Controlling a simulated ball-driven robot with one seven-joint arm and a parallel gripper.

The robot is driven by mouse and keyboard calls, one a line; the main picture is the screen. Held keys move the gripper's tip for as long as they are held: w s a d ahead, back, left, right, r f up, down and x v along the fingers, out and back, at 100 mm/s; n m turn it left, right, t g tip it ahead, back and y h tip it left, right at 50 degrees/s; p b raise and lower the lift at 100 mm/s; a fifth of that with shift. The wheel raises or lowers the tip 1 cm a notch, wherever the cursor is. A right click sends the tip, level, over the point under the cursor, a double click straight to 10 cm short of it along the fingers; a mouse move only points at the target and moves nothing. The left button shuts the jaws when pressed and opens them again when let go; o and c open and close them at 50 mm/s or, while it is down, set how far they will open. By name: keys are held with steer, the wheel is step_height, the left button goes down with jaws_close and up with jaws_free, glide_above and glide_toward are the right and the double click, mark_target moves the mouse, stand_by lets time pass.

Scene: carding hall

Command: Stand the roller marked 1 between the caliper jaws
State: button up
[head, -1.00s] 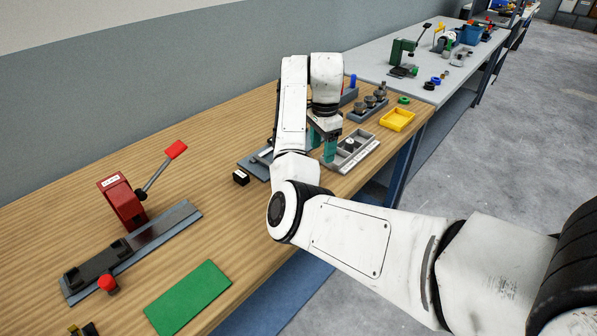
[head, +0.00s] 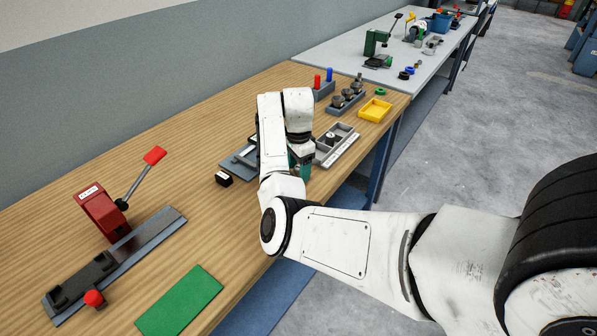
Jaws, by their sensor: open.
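My gripper (head: 300,172) has teal fingers pointing down. It is just in front of and left of a grey compartment tray (head: 347,150), near the front edge of the wooden bench. The fingers are open, and no held object shows between them. A small pale round piece (head: 331,137) sits in the tray; I cannot read a number on it. A flat grey metal device (head: 238,158) lies left of my arm, partly hidden by it. It may be the caliper, but its jaws cannot be made out. A small black block with a white label (head: 223,180) is beside it.
A red lever press (head: 103,213) on a steel rail and a green mat (head: 180,300) are at the near left. Behind the tray are a yellow bin (head: 375,110) and a rack of metal parts (head: 345,103).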

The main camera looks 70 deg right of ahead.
steer(key=shift+f, duration=0.45)
jaws_close()
stand_by(0.3)
